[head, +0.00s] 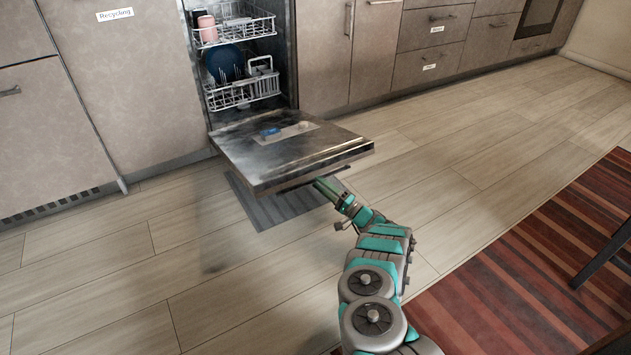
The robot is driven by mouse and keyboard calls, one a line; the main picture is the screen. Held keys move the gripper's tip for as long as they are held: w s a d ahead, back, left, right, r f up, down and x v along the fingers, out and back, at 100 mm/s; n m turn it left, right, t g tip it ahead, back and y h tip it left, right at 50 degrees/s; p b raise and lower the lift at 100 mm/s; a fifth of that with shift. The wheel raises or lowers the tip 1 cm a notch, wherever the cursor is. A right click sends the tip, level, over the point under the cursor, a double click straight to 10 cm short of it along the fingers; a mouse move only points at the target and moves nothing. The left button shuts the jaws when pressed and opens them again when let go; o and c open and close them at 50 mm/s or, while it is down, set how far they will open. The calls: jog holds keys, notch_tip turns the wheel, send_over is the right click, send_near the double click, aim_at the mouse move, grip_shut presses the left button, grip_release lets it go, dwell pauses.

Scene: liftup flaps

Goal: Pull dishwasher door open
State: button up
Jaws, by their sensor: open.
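The dishwasher door (270,163) is folded far down, close to level, with its inner face up and a blue item on it. Its front edge faces me. The open dishwasher (290,70) shows behind it, with an upper rack (243,30) and a lower rack (236,96) inside. My gripper (322,183) is at the underside of the door's front edge, near its right half. The fingertips are partly hidden under the door, so I cannot tell whether they touch it. The gripper is open.
Cabinets flank the dishwasher, with a "Recycling" panel (130,85) on the left and drawers (430,65) on the right. A striped red rug (520,260) lies at the right, with a dark furniture leg (603,255) on it. The wood floor left of my arm is clear.

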jog(key=v, duration=0.5)
jog(key=shift+s, duration=0.1)
dwell(0.3)
